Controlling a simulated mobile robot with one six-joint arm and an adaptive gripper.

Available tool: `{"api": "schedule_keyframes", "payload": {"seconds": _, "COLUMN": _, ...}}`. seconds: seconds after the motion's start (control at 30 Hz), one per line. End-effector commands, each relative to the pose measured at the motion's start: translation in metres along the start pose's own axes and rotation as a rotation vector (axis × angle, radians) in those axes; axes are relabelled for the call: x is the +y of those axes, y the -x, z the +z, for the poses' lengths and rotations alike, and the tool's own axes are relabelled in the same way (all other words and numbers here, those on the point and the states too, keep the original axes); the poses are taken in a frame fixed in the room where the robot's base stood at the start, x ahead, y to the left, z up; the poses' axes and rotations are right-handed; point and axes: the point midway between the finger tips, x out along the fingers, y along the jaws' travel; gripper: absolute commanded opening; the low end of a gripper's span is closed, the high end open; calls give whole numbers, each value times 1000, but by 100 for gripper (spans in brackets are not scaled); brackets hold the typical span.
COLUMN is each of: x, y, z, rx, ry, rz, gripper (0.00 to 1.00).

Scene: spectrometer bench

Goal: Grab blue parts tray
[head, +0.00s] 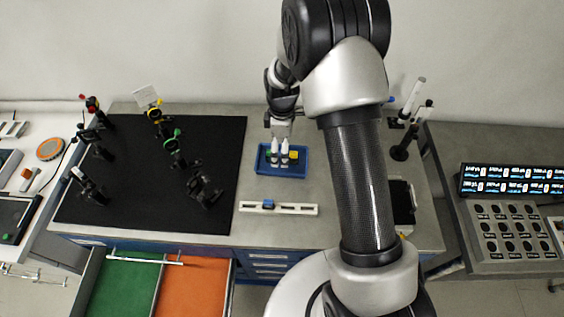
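The blue parts tray (300,170) sits on the grey bench top, right of the black mat.
A white rail with a blue slider (278,208) lies in front of the tray. Several optics mounts stand on the black mat (140,190) at left. An open drawer with green and orange compartments (188,285) juts out below. A dark post stand (403,150) is at right, beyond my arm.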

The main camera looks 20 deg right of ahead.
Motion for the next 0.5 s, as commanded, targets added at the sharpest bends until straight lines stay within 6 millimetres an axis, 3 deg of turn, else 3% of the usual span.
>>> {"api": "schedule_keyframes", "payload": {"seconds": 0.23, "x": 0, "y": -14, "z": 0, "rx": 0, "ry": 0, "rz": 0, "gripper": 100}}
{"api": "schedule_keyframes", "payload": {"seconds": 0.5, "x": -1, "y": -53, "z": 0, "rx": 0, "ry": 0, "rz": -1, "gripper": 100}}
